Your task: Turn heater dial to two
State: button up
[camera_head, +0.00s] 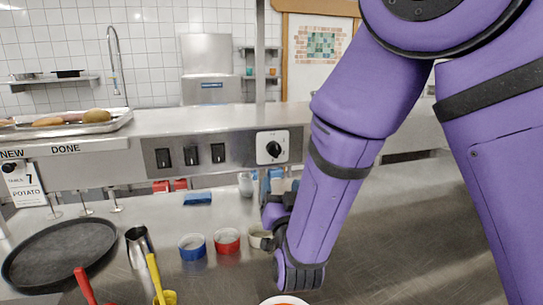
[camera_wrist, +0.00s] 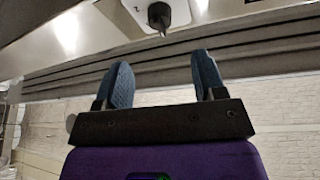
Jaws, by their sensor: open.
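The heater dial (camera_head: 272,148) is a black round knob on a white plate, set in the steel front panel of the raised shelf. Small markings surround it, but I cannot read its setting. In the wrist view the dial (camera_wrist: 159,14) shows at the top edge, beyond and between my fingertips. My gripper (camera_wrist: 165,76) is open, with two blue fingers apart and nothing between them. In the head view my gripper (camera_head: 266,182) is just below the dial, partly hidden by my wrist. It does not appear to touch the dial.
Three black switches (camera_head: 190,155) sit left of the dial. On the counter are a black round pan (camera_head: 60,252), a metal jug (camera_head: 139,246), a blue cup (camera_head: 192,247) and a red cup (camera_head: 227,241). A food tray (camera_head: 95,127) stands on the shelf.

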aim_at(275, 156)
jog(key=x, duration=1)
jog(key=shift+w, duration=0.15)
jog(key=shift+c, duration=0.3)
jog(key=c, duration=0.9)
